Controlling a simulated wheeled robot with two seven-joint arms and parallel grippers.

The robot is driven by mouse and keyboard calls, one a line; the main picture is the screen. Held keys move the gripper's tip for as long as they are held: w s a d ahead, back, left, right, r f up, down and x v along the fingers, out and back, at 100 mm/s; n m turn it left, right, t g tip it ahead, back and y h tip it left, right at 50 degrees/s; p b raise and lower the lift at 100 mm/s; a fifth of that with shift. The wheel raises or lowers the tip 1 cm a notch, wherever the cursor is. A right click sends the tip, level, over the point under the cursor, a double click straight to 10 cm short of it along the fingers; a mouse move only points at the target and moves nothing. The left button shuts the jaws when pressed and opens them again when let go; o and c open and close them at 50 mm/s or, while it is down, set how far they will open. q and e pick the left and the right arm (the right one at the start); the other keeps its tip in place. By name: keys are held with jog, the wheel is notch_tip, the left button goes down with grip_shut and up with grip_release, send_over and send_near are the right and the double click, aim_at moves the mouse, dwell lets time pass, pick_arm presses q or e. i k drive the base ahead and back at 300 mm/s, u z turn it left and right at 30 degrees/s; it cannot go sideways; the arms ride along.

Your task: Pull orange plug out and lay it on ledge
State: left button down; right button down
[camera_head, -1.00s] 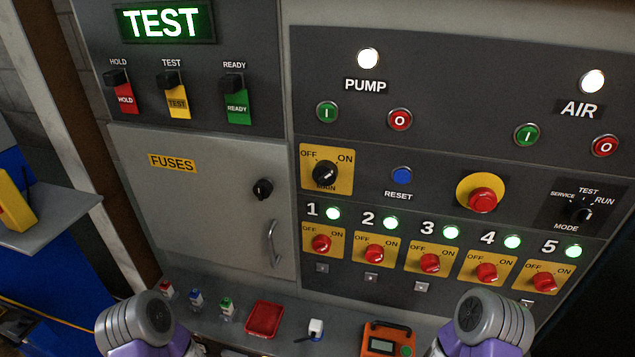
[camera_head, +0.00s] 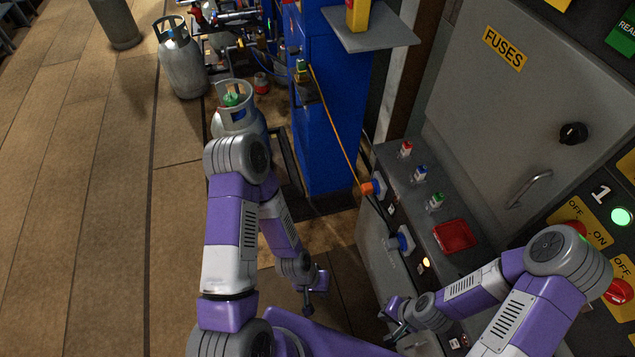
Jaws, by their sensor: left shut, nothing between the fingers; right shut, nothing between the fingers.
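The orange plug (camera_head: 367,188) sits in a socket on the front of the grey console, with a yellow-orange cable running up to the blue cabinet. A blue plug (camera_head: 405,240) with a dark cable sits lower on the same front. The grey ledge (camera_head: 418,200) is the console top, below the fuse door. My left gripper (camera_head: 309,306) is shut and empty, below and left of the orange plug and apart from it. My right gripper (camera_head: 394,334) is shut and empty, low in front of the console, below the blue plug.
On the ledge stand small red, blue and green-topped items (camera_head: 421,173) and a red tray (camera_head: 454,236). The blue cabinet (camera_head: 335,110) stands behind, with a grey shelf (camera_head: 372,36). Gas cylinders (camera_head: 182,62) stand on the wooden floor at left, which is largely clear.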

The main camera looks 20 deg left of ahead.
aim_at(368, 189)
jog(key=u, duration=0.75)
jog(key=k, duration=0.65)
jog(key=u, duration=0.65)
jog(key=i, duration=1.55)
jog(key=z, duration=0.95)
